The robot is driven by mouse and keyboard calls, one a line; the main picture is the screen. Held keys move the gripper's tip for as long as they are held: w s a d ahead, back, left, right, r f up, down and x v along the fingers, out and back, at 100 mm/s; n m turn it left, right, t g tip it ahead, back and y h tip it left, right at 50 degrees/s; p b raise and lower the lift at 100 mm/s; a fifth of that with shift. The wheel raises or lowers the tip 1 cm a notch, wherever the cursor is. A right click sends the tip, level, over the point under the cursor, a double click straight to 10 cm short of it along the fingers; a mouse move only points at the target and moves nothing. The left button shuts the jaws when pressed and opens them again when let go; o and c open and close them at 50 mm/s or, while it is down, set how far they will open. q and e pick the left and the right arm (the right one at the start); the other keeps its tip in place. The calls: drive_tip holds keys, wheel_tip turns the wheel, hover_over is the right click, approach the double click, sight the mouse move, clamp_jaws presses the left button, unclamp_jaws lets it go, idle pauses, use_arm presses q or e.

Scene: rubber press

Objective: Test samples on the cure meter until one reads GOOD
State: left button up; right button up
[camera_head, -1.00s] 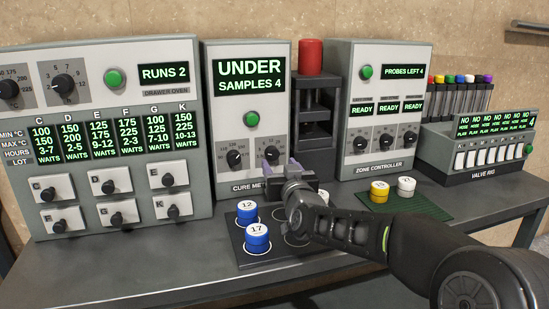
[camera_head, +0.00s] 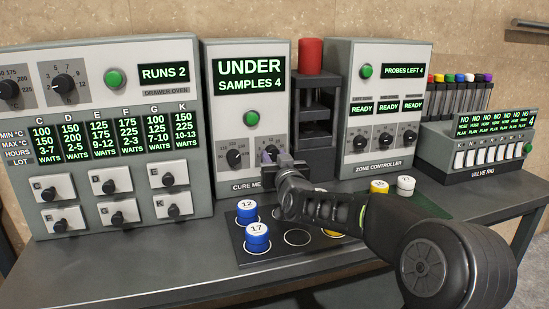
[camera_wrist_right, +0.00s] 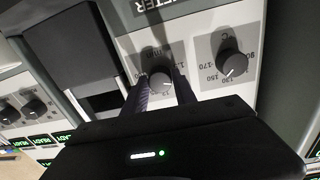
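The cure meter (camera_head: 222,140) stands at the back centre; its screen (camera_head: 249,76) reads UNDER, SAMPLES 4. It has a green button (camera_head: 250,118), a left knob (camera_head: 235,158) and a right knob, which shows in the right wrist view (camera_wrist_right: 160,83). My right gripper (camera_head: 270,154) is at the right knob, its fingers (camera_wrist_right: 164,92) either side of it with a seeming slim gap. Blue samples 12 (camera_head: 247,211) and 17 (camera_head: 257,238) sit on the dark tray (camera_head: 292,260). A yellow piece (camera_head: 333,234) there is mostly hidden by my arm. My left gripper is out of view.
A drawer oven (camera_head: 120,140) stands left. Right of the meter are a dark press stand with a red cylinder (camera_head: 311,56), the zone controller (camera_head: 345,140) and the valve rig (camera_head: 480,170). Yellow (camera_head: 379,187) and white (camera_head: 406,185) samples sit on a green mat (camera_head: 430,206).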

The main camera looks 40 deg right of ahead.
clamp_jaws()
idle(0.3)
drive_tip(key=m+b, duration=0.3)
drive_tip(key=shift+f+b, duration=0.15)
drive_tip(key=shift+b, duration=0.15)
drive_tip(key=m+b, duration=0.3)
drive_tip(key=m, duration=0.2)
drive_tip(key=shift+m+b, duration=0.3)
drive_tip(key=m+b, duration=0.2)
drive_tip(key=m, duration=0.3)
drive_tip(key=shift+r+y, duration=0.2)
drive_tip(key=shift+y, duration=0.2)
drive_tip(key=m+b, duration=0.1)
drive_tip(key=m, duration=0.2)
drive_tip(key=shift+m+b, duration=0.3)
drive_tip(key=shift+r+m+y+b, duration=0.1)
drive_tip(key=shift+m+y+b, duration=0.3)
drive_tip(key=shift+m, duration=1.3)
